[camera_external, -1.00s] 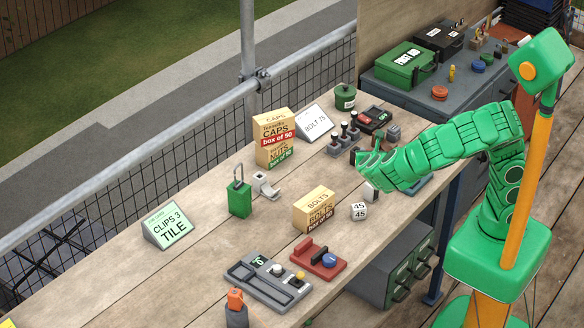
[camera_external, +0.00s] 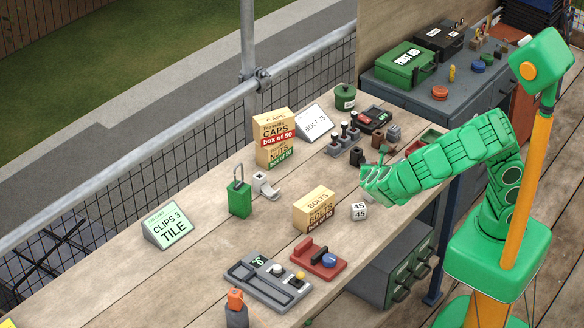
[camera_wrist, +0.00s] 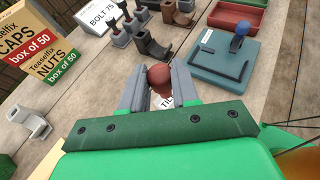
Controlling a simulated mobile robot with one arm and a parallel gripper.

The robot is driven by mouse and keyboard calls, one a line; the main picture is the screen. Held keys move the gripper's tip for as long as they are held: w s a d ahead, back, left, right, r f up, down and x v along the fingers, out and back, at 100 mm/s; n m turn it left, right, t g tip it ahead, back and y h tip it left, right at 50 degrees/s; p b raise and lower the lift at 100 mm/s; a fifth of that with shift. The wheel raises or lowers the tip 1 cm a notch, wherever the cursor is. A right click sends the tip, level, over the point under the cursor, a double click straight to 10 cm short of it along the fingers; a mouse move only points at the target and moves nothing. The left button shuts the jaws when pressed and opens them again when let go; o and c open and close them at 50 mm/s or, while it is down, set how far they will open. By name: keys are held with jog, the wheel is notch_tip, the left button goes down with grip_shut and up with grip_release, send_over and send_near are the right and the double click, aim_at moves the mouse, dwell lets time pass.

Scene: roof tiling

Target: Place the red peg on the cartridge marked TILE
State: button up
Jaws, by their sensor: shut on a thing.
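My gripper (camera_wrist: 157,84) is shut on a red-brown round-headed peg (camera_wrist: 160,79) in the wrist view; the head shows between the two grey fingertips. Just below the head is a white label (camera_wrist: 167,102) with letters that read "TIL", partly hidden by my gripper. The body bearing this label is mostly hidden, and I cannot tell whether the peg touches it. In the external view my gripper (camera_external: 374,178) is low over the bench, right of the CAPS boxes; the peg and label cannot be made out there.
A teal fixture with a blue knob (camera_wrist: 239,38) lies to the right in the wrist view.

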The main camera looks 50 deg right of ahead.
jog(key=shift+f, duration=1)
jog(key=shift+f, duration=0.1)
jog(key=o, duration=1)
jog(key=v, duration=1.2)
jog(key=shift+s, duration=0.1)
